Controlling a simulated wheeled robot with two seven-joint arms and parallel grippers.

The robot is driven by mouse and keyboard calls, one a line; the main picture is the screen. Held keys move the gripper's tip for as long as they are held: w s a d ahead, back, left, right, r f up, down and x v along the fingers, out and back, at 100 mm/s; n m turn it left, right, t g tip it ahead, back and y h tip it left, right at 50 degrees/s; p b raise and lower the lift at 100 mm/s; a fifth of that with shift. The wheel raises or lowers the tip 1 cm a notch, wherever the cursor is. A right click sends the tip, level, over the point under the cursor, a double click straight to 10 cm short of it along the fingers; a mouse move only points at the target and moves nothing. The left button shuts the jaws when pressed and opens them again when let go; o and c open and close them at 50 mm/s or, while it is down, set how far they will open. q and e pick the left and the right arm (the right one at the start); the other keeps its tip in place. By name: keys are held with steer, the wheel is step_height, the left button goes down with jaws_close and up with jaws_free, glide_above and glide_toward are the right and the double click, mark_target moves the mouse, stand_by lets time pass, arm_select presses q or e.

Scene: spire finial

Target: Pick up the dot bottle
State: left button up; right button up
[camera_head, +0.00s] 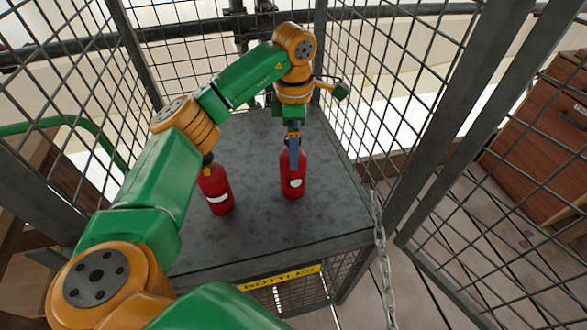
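The dot bottle (292,185) is red with a white round mark and stands upright on the dark grey top of the bottle cage, right of its middle. A second red bottle (217,196) with a white bar stands to its left, its top partly behind my arm. My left gripper (294,158) points down at the dot bottle's neck, with a blue finger in front of the neck. The neck is mostly hidden, and I cannot tell whether the fingers are closed on it. The bottle's base appears to rest on the surface. My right gripper is not in view.
A grey stand (250,238) with a yellow "BOTTLES" label (280,278) carries both bottles. Wire mesh panels (390,75) enclose its back and sides. A chain (383,255) hangs at its right front corner. A brown wooden cabinet (535,150) stands outside at right.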

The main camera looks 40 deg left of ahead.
mark_target(292, 182)
arm_select(q)
steer(key=f, duration=0.5)
steer(key=shift+s+f+p, duration=0.15)
steer(key=shift+s+p, duration=0.1)
steer(key=shift+p, duration=0.05)
jaws_close()
